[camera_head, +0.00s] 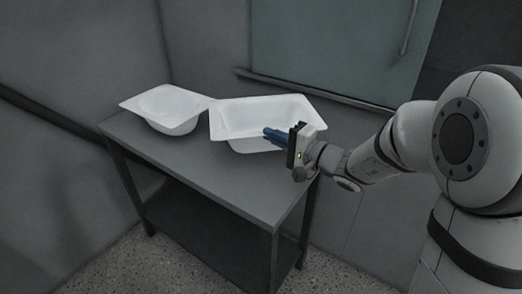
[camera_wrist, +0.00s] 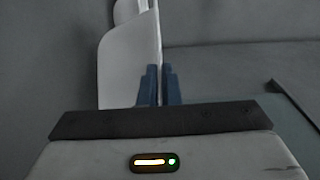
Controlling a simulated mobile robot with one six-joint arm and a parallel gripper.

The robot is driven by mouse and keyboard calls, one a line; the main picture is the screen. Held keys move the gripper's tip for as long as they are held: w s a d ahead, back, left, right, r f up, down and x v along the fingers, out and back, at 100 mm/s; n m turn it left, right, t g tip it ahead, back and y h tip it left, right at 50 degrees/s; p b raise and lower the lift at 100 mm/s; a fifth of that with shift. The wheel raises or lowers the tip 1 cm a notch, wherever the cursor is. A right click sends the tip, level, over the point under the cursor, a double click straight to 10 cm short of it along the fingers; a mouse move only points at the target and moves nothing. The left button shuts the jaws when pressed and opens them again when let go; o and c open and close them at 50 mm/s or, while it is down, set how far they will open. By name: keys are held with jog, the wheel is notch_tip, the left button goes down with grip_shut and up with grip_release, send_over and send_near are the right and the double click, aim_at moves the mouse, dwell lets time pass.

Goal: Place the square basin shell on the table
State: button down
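The square basin shell (camera_head: 262,113) is white, with a wide flat rim and a straight-sided hollow. It is over the right part of the table (camera_head: 255,190), slightly tilted; I cannot tell whether its underside touches the top. My gripper (camera_head: 268,135) is at its front right side, with the blue fingers close together. In the wrist view, the shell (camera_wrist: 120,65) shows as a thin white panel, and its edge runs down between the two fingers of my gripper (camera_wrist: 160,86). The gripper looks shut on this rim.
A second white shell (camera_head: 168,103) with a rounded bowl stands on the left part of the table, its rim close to the square one's. The front of the tabletop is bare. A wall with a horizontal rail (camera_head: 310,88) is behind.

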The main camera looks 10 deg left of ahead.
jog(key=shift+s+a+f+b, duration=0.15)
jog(key=shift+f+b, duration=0.1)
jog(key=shift+f, duration=0.9)
jog(key=shift+s+f+b, duration=0.1)
jog(key=shift+f+b, duration=0.15)
jog(key=shift+f, duration=1.05)
jog(key=c, duration=1.6)
grip_release()
jog(key=shift+c, duration=0.2)
